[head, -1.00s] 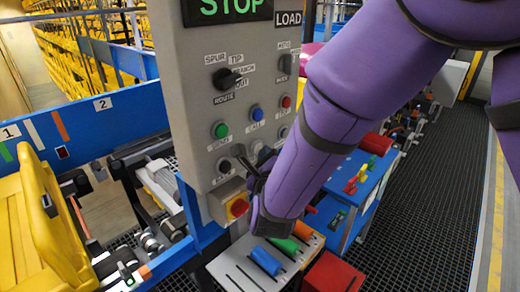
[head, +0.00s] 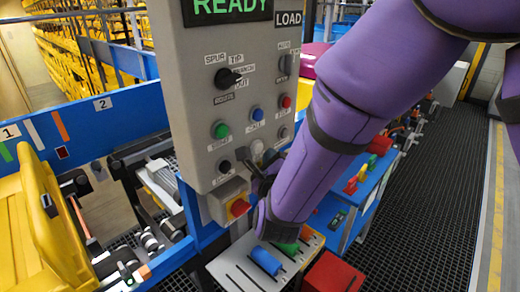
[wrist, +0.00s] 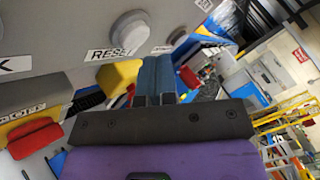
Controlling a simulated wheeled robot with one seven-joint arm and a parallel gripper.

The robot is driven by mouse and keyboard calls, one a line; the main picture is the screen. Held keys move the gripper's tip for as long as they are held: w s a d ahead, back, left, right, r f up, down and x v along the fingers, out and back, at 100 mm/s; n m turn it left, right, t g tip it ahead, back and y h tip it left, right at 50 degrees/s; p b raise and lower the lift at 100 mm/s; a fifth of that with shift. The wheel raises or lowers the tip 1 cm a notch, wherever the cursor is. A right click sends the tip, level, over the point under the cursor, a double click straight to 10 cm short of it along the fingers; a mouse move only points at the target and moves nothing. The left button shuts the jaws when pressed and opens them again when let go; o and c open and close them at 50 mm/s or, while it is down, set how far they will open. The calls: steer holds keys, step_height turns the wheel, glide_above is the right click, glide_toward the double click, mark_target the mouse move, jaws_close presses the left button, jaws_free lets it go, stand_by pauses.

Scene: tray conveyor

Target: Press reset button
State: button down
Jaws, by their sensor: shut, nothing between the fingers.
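The reset button (wrist: 130,28) is a pale round knob above a RESET label in the wrist view. In the head view it is the pale button (head: 257,147) low on the grey control panel (head: 190,80). The panel's display (head: 232,8) reads READY in green. My gripper (head: 252,168) is just below and in front of the button, partly hidden by my purple arm. In the wrist view my gripper (wrist: 155,65) has its fingers together and empty, with the tips below and to the right of the knob. They look apart from it.
A red emergency knob (head: 239,208) on a yellow box sits just below my gripper. Green (head: 220,130), blue (head: 257,114) and red (head: 285,101) buttons are close above. A shelf with coloured cylinders (head: 266,261) lies below. A yellow tray (head: 40,225) is at left.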

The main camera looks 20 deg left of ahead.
steer(key=shift+d, duration=0.1)
steer(key=shift+s+d, duration=0.35)
steer(key=shift+d, duration=0.4)
steer(key=shift+s+d, duration=0.3)
steer(key=shift+d, duration=0.5)
steer(key=shift+s+d, duration=0.35)
steer(key=shift+d, duration=0.4)
steer(key=shift+r, duration=0.1)
steer(key=w+d+r+n+g+h, duration=0.1)
steer(key=w+d+r+n+g, duration=0.15)
steer(key=d+r+n, duration=0.6)
steer(key=w+d+r+n+g+h, duration=0.1)
steer(key=w+d+r+n+g, duration=0.3)
steer(key=d, duration=0.8)
steer(key=s+d+r+n+g+h, duration=0.2)
steer(key=s+d+n, duration=0.2)
steer(key=s+d, duration=0.7)
steer(key=s+d+r+n+g+h, duration=0.2)
steer(key=s+d+n, duration=0.3)
steer(key=s+d, duration=0.6)
steer(key=shift+s+g+h, duration=0.5)
steer(key=shift+s+g, duration=0.35)
steer(key=shift+s, duration=0.25)
steer(key=shift+d, duration=0.1)
